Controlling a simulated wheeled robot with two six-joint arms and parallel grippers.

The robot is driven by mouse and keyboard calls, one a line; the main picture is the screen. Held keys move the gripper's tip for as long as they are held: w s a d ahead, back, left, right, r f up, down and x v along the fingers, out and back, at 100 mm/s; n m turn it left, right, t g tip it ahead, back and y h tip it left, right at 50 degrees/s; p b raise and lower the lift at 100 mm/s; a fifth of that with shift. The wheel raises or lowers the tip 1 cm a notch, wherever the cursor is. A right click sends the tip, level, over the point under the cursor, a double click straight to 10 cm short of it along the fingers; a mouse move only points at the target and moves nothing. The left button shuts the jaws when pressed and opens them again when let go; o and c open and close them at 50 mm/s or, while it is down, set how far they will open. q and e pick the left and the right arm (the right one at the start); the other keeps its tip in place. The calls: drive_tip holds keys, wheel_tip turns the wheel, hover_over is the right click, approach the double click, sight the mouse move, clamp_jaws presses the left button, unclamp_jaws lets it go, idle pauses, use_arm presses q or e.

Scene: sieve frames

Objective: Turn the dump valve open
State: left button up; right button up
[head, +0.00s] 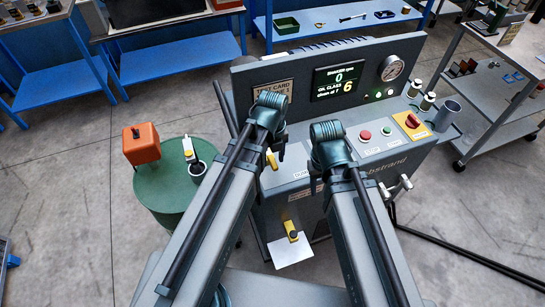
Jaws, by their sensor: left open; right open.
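The grey test machine (335,115) stands ahead of me. A yellow lever (272,159) sits at the left end of its control panel, beside my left gripper (281,146). A second yellow lever (291,230) is low on the machine's front, above a white sheet (291,251). The small labels are too small to read surely, so I cannot tell which lever is the dump valve. My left gripper is open, seen from above and partly hidden by its wrist. My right gripper (317,163) is open over the panel's front edge, mostly hidden by its wrist. Neither visibly holds anything.
The panel carries a display (340,82), a gauge (392,68), push buttons (366,135) and a red-yellow switch (412,122). A cart (500,100) stands at right.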

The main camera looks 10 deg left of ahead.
sight(274, 164)
use_arm(q)
wheel_tip(274, 164, up, 13)
drive_tip(key=p, duration=1.3)
drive_tip(key=shift+r, duration=0.15)
drive_tip(key=shift+s, duration=0.1)
drive_tip(key=s+d+f+n+b, duration=0.2)
drive_tip(key=s+f+n+b, duration=0.1)
drive_tip(key=n, duration=1)
drive_tip(key=s+d+f+n+y+b, duration=0.1)
drive_tip(key=s+f+n+b, duration=0.1)
drive_tip(key=n, duration=1.1)
drive_tip(key=s+b, duration=0.1)
drive_tip(key=s, duration=0.1)
drive_tip(key=shift+s+d+f, duration=0.4)
